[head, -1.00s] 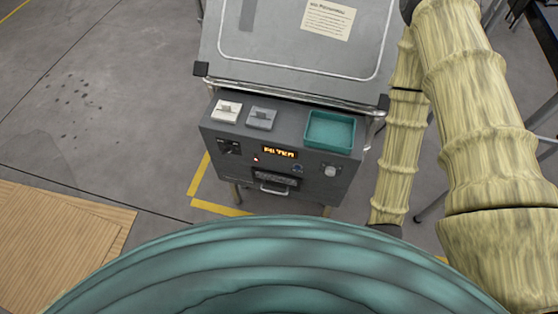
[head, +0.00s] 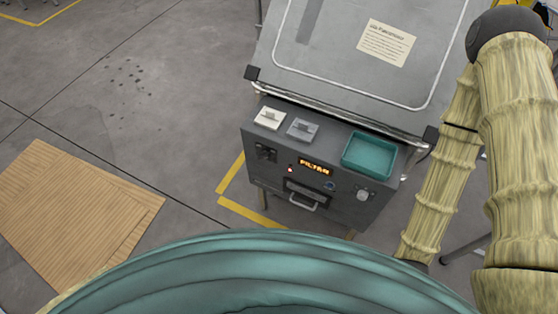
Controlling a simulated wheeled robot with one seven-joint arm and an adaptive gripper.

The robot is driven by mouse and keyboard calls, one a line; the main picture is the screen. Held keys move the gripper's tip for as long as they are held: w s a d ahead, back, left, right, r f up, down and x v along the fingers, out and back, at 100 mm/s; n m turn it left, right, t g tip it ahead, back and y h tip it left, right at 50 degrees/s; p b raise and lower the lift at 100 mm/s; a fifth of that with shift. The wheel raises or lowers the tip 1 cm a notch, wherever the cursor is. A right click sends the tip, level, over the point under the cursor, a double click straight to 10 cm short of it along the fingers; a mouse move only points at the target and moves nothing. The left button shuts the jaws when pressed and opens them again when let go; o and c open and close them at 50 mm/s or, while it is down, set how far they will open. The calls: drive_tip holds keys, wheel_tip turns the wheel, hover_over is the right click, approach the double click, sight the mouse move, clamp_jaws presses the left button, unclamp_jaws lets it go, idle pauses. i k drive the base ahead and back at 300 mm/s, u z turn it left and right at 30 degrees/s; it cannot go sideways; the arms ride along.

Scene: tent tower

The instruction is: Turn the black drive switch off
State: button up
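A grey control box (head: 232,168) stands ahead of me on the floor, below a large tilted grey panel. A small black switch (head: 265,152) sits at the left end of its front face; it is too small and dark to tell which way it is set. The front face also bears a lit orange display (head: 314,167) that seems to read FILTER, and a small red light (head: 291,169). My gripper is not in view; only links of my arm show at the right.
A white switch block (head: 270,118), a grey switch block (head: 302,129) and a teal tray (head: 369,155) are on the box's top. A pale knob (head: 362,195) and a handle (head: 303,203) are on the front. A wooden sheet (head: 75,215) lies at left; floor beyond it is open.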

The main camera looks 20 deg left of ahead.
sight(265, 155)
drive_tip(key=z, duration=2.35)
drive_tip(key=k, duration=2.45)
drive_tip(key=u, duration=2.4)
